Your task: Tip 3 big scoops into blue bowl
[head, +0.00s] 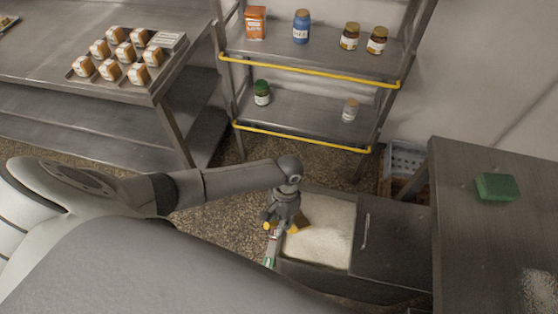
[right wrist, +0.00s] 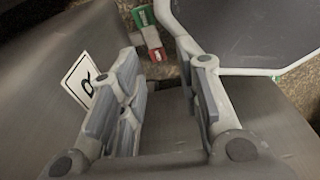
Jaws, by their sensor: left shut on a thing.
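My left gripper (head: 284,222) is at the left edge of an open bin (head: 312,272) of white powder (head: 325,232). I do not see the blue bowl in either view.
A dark lid (head: 385,250) with a handle covers the bin's right side. A table (head: 480,235) at the right bears a green block (head: 496,187) and spilled white powder (head: 541,288). A shelf rack (head: 310,105) with jars and a bench (head: 60,50) with a tray of packages stand behind.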

